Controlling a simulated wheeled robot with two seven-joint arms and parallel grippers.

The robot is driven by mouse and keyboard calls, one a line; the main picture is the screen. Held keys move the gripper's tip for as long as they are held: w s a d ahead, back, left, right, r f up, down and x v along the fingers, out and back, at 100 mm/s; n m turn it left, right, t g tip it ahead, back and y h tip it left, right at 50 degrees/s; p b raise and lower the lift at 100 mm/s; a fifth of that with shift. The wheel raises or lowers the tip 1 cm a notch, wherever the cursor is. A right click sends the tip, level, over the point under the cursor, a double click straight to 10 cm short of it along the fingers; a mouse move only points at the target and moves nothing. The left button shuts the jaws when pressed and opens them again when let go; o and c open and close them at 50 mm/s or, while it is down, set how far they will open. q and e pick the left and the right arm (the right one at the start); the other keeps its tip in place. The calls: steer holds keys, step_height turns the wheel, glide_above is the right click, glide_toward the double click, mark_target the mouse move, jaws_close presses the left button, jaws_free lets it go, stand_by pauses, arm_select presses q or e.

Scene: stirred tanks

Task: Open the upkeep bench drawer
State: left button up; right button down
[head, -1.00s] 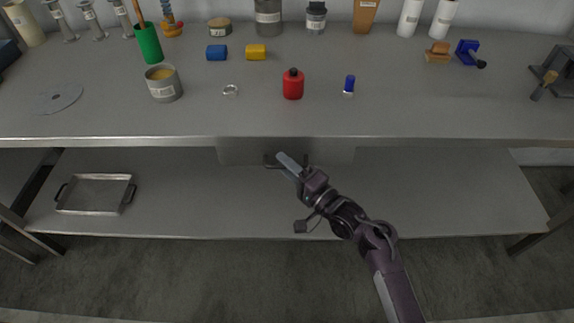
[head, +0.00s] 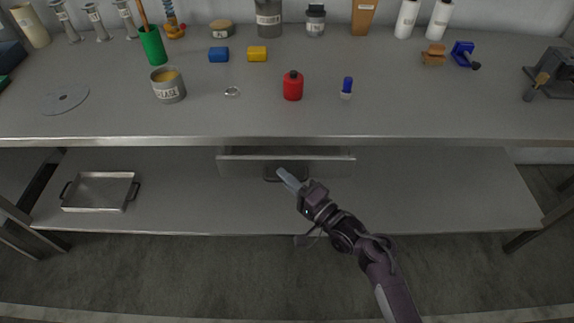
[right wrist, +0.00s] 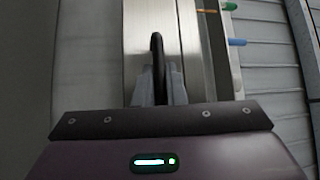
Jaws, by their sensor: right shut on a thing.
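The bench drawer (head: 235,167) hangs under the middle of the worktop and stands a little way open; its front rim sits clear of the bench edge, with a narrow dark gap behind. My right gripper (head: 284,175) is shut on the dark drawer handle (head: 270,179). In the right wrist view the fingers (right wrist: 158,88) close around the black bar handle (right wrist: 157,55) on the pale drawer front (right wrist: 185,45). The drawer's inside is mostly hidden in the head view. My left gripper is out of view.
The worktop (head: 220,120) carries a grease tin (head: 168,86), a red bottle (head: 293,86), a blue-capped item (head: 347,87) and several others. A metal tray (head: 100,190) lies on the lower shelf (head: 430,190). Coloured ends (right wrist: 237,42) show beside the drawer front.

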steer(key=s+p, duration=0.8)
steer(key=s, duration=0.8)
steer(key=shift+s, duration=0.4)
steer(key=c, duration=1.5)
jaws_free()
steer(key=shift+d, duration=0.1)
steer(key=b+v, duration=0.1)
steer(key=v, duration=0.6)
steer(key=shift+s+d, duration=0.25)
steer(key=shift+f, duration=0.1)
